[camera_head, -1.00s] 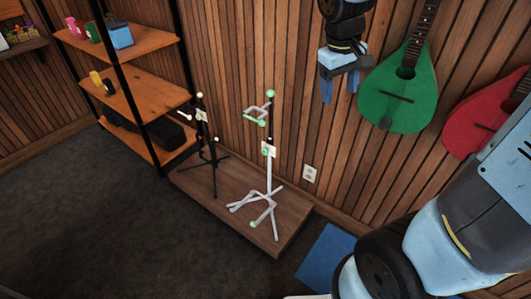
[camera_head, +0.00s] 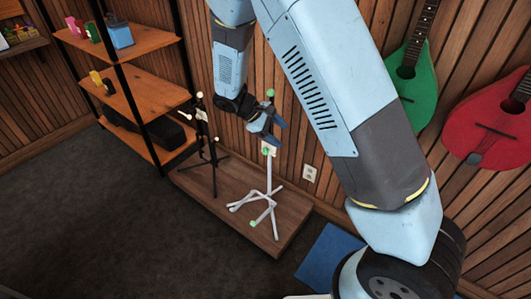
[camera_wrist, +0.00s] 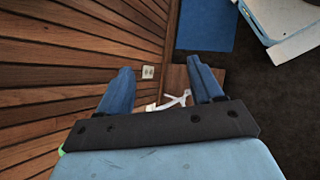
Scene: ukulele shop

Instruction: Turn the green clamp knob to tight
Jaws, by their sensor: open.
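A white stand (camera_head: 268,178) with green parts stands on a low wooden platform in the head view. A green knob (camera_head: 267,151) sits midway up its pole, beside a small pale tag; I cannot read its setting. Another green part shows at the top of the stand (camera_head: 270,93) and one low by its legs (camera_head: 254,224). My gripper (camera_head: 279,132) is open and empty, just above the middle knob and in front of the upper pole, partly hiding it; contact cannot be told. In the wrist view my open fingers (camera_wrist: 160,64) point down, with the white legs (camera_wrist: 175,100) showing between them.
A black stand (camera_head: 213,165) stands close to the left on the same platform (camera_head: 285,232). The wooden wall with an outlet (camera_head: 310,173) is right behind. A shelf (camera_head: 150,95) is at the left. Green (camera_head: 412,75) and red (camera_head: 490,135) instruments hang at the right. The floor in front is clear.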

